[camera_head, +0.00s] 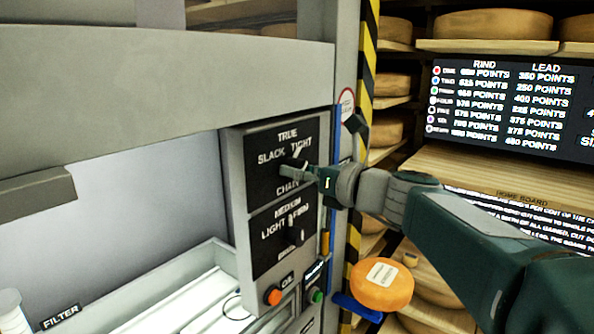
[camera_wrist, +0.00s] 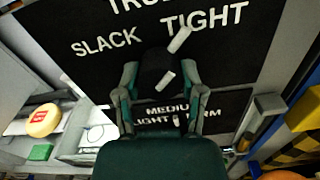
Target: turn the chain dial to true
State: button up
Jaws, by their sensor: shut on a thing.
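The chain dial (camera_head: 291,162) is a black knob on the upper black plate of a grey panel, labelled TRUE above, SLACK left, TIGHT right and CHAIN below. In the wrist view the chain dial (camera_wrist: 158,66) shows a white pointer mark aimed up and right, towards TIGHT rather than straight at TRUE. My gripper (camera_head: 300,172) reaches in from the right at the dial. In the wrist view my gripper (camera_wrist: 159,74) has one finger on each side of the knob and is shut on it. In the head view my fingers hide part of the knob.
A second dial (camera_head: 292,233), labelled LIGHT, MEDIUM and FIRM, sits just below. Under it are an orange button (camera_head: 273,297) and a green button (camera_head: 318,297). A striped post (camera_head: 369,60) and an orange cheese wheel (camera_head: 382,287) stand to the right.

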jog(key=shift+d+r, duration=0.1)
jog(key=n, duration=0.4)
jog(key=shift+n, duration=2.2)
jog(key=o, duration=0.9)
jog(key=shift+s, duration=0.1)
jog(key=shift+c, duration=0.2)
jog(key=shift+o, duration=1.4)
jog(key=shift+s, duration=0.1)
jog(key=shift+d, duration=0.15)
